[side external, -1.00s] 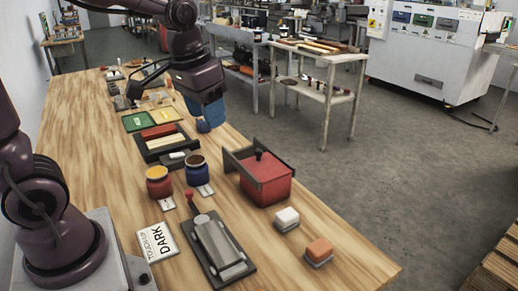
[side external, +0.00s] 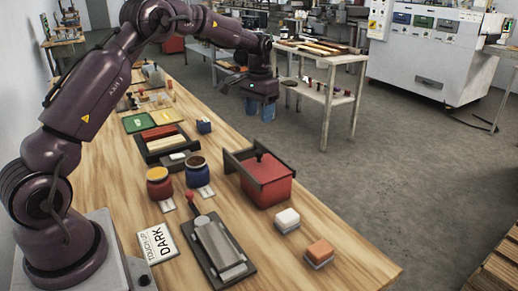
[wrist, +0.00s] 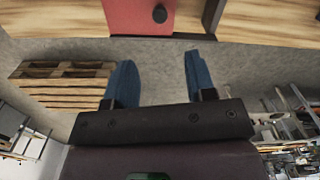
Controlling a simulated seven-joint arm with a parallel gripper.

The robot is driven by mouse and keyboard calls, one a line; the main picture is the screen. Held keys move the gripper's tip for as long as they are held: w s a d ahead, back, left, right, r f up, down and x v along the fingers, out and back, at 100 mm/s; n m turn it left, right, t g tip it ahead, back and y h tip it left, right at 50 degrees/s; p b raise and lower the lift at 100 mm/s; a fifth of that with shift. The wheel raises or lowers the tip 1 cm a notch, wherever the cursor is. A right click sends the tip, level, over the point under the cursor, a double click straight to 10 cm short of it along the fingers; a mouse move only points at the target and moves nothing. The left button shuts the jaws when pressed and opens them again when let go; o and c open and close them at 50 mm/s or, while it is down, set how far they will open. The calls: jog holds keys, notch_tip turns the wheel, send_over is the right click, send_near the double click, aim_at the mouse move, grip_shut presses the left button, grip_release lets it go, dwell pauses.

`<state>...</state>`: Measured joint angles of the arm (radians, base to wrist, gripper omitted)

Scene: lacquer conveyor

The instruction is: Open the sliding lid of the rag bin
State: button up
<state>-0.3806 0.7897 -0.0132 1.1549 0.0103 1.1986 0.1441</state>
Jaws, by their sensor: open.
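The rag bin (side external: 268,191) is a red box with dark rails along its top, on the right part of the wooden bench. Its red lid (side external: 270,169) carries a black knob (side external: 259,156) and appears to cover the top. In the wrist view, part of the red lid (wrist: 125,14) and the knob (wrist: 160,13) show at the top edge. My gripper (side external: 259,110) has blue fingers and is in the air, beyond and above the bin, apart from it. In the wrist view, the fingers (wrist: 158,62) are spread with nothing between them.
Two jars, red (side external: 159,187) and blue (side external: 197,177), stand left of the bin. A small blue block (side external: 204,126) sits farther back.

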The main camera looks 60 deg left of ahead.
aim_at(259, 151)
notch_tip(259, 151, down, 12)
jog(key=shift+r, duration=0.2)
